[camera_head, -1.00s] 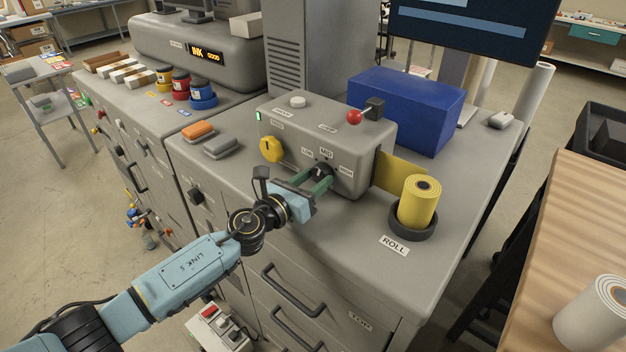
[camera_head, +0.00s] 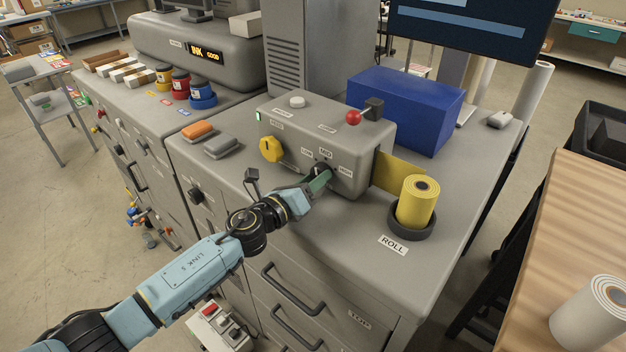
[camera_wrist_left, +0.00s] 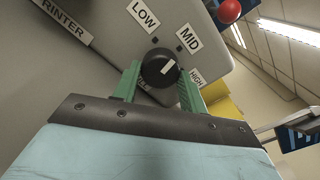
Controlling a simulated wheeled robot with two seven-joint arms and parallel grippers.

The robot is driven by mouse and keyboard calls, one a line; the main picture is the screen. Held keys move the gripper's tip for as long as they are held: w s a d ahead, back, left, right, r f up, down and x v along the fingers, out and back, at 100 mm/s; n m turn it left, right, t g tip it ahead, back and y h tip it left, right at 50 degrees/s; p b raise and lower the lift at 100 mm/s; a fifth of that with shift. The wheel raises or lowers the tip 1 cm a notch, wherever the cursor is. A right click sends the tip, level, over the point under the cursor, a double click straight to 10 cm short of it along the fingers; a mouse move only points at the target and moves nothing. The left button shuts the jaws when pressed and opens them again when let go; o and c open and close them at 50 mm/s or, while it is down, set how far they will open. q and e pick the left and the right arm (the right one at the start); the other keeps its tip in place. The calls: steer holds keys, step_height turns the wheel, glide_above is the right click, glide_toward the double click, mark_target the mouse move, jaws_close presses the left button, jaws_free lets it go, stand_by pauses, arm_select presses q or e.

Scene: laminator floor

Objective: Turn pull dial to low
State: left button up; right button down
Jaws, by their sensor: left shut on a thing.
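The pull dial (camera_head: 319,167) is a small black knob on the front of the grey control box (camera_head: 345,150). In the left wrist view the dial (camera_wrist_left: 159,69) shows a white pointer line, aimed between the MID label (camera_wrist_left: 188,38) and the HIGH label (camera_wrist_left: 196,78). The LOW label (camera_wrist_left: 144,16) is above it to the left. My left gripper (camera_head: 321,178) is at the dial, its green fingers on either side of the knob and shut on it. The fingers partly cover the dial in the head view. My right gripper is not in view.
A yellow knob (camera_head: 270,149) sits left of the dial on the same box. A red-balled lever (camera_head: 353,117) is above it. A yellow roll (camera_head: 416,201) stands in a dark holder to the right.

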arm_select(q)
steer(key=o, duration=1)
steer(key=shift+c, duration=0.2)
steer(key=v, duration=1.3)
steer(key=shift+s, duration=0.2)
steer(key=shift+a, duration=0.15)
